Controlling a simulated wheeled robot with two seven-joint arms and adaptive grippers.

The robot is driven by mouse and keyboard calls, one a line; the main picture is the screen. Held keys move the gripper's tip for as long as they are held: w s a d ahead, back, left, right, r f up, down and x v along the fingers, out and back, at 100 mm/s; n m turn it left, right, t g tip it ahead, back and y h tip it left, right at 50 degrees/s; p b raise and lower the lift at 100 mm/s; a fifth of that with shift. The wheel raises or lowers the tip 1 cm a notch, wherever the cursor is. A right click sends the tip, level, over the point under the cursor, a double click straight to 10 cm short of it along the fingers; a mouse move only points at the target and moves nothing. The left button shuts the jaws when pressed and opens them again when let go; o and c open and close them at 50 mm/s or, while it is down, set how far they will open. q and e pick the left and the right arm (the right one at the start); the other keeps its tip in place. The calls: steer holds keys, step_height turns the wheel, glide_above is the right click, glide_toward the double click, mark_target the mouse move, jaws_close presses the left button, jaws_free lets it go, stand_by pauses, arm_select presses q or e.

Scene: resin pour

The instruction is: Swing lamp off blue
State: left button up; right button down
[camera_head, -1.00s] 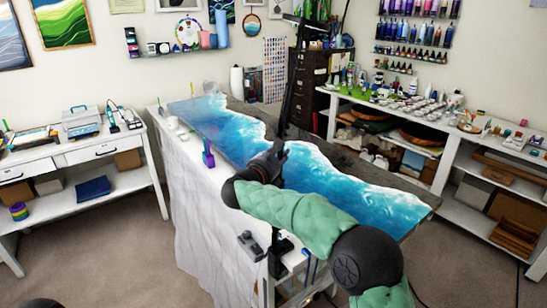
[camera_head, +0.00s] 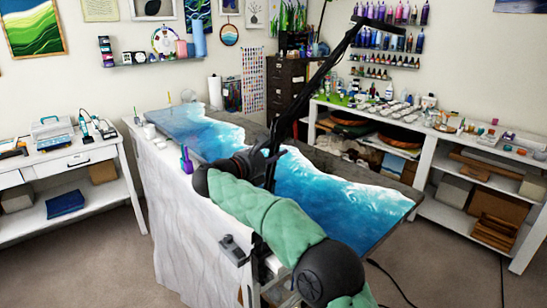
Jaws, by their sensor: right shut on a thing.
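The black lamp has a long jointed arm (camera_head: 318,82) that rises from the near edge of the table and leans up to the right. Its flat head (camera_head: 380,24) is high, in front of the wall shelves in the picture. The blue resin (camera_head: 325,195) runs along the dark slab (camera_head: 375,170) with white foamy edges. My right gripper (camera_head: 268,160) is shut on the lower part of the lamp, above the near side of the blue. Its fingers are dark and partly hidden by my wrist. My left gripper is not in view.
A purple bottle (camera_head: 186,158) and white cups (camera_head: 149,131) stand at the table's left edge. A black device (camera_head: 233,248) hangs at the near side. A shelf unit (camera_head: 440,150) with cups stands right, a white bench (camera_head: 65,160) left.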

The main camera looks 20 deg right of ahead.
stand_by(0.5)
steer(key=c, duration=1.1)
jaws_free()
steer(key=shift+s, duration=0.1)
steer(key=v, duration=1.2)
